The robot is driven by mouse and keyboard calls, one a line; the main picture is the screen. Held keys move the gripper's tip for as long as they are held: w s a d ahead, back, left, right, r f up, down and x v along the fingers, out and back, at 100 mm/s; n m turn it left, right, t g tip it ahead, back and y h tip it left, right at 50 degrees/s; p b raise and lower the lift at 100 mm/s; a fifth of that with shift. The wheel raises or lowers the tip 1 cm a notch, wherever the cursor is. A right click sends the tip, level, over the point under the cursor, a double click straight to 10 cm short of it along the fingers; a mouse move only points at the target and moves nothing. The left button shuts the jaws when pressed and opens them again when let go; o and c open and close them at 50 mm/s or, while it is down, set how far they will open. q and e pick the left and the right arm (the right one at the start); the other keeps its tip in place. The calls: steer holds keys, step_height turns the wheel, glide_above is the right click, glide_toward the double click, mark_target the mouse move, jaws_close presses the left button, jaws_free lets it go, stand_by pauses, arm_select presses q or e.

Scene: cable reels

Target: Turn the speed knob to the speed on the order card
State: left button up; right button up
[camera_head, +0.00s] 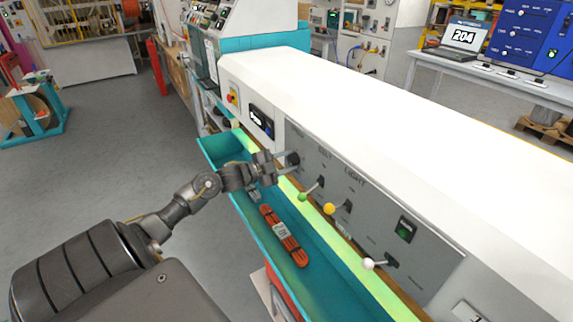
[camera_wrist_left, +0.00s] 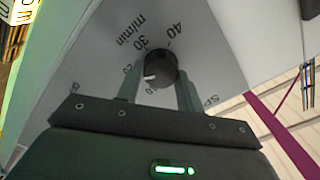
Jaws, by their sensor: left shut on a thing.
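The speed knob (camera_head: 293,159) is a dark round knob on the grey front panel (camera_head: 370,208) of the white machine. In the left wrist view the knob (camera_wrist_left: 160,66) has a white pointer mark at its lower left, on the side of the dial's lower numbers. The "30", "40" and "m/min" markings read above it; the lower numbers are partly hidden. My left gripper (camera_head: 283,162) is at the panel, shut on the knob, with one finger on each side in the wrist view (camera_wrist_left: 158,88). My right gripper is out of view. I cannot make out an order card's speed.
Green (camera_head: 303,197), yellow (camera_head: 330,208) and white (camera_head: 369,263) lever knobs stick out right of the gripper. A teal tray (camera_head: 220,150) below holds an orange cable bundle (camera_head: 283,236). A red-and-yellow stop button (camera_head: 232,97) and dark display (camera_head: 261,120) are to the left.

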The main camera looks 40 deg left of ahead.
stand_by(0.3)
arm_select(q)
steer(key=o, duration=1)
steer(key=shift+s+a+f, duration=0.1)
steer(key=shift+s+a, duration=0.05)
steer(key=shift+s, duration=0.2)
steer(key=shift+b+v, duration=1.25)
steer(key=shift+v, duration=3.8)
